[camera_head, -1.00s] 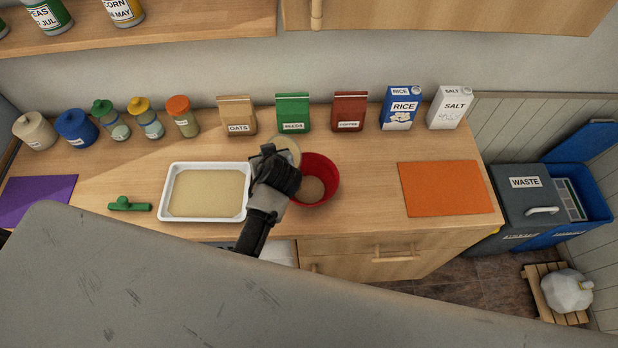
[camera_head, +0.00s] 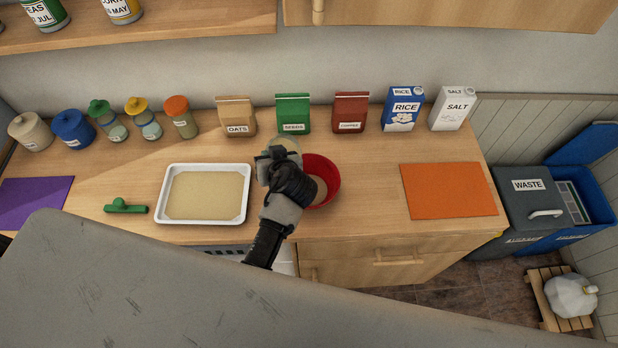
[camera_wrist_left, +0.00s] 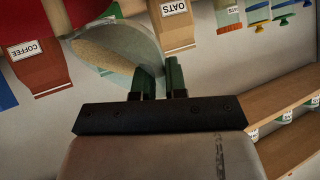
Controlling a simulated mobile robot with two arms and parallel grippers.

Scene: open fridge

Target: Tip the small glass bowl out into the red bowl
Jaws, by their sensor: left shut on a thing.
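The small glass bowl (camera_head: 287,145) is held up at the left rim of the red bowl (camera_head: 332,172), partly hidden by my gripper. My left gripper (camera_head: 272,158) is shut on its edge. In the left wrist view the glass bowl (camera_wrist_left: 140,42) is clear, tilted, with tan material showing in or through it. The gripper's green fingers (camera_wrist_left: 160,78) pinch its rim there. The red bowl (camera_wrist_left: 30,18) shows at that view's upper left corner. It stands on the counter with a tan patch inside, its left side hidden by my gripper. My right gripper is not in view.
A white tray (camera_head: 160,203) of tan material lies left of my arm. Oats (camera_head: 237,115), seeds (camera_head: 293,112) and coffee (camera_head: 350,111) packets stand behind. An orange mat (camera_head: 448,190) lies right; the counter between it and the red bowl is clear.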

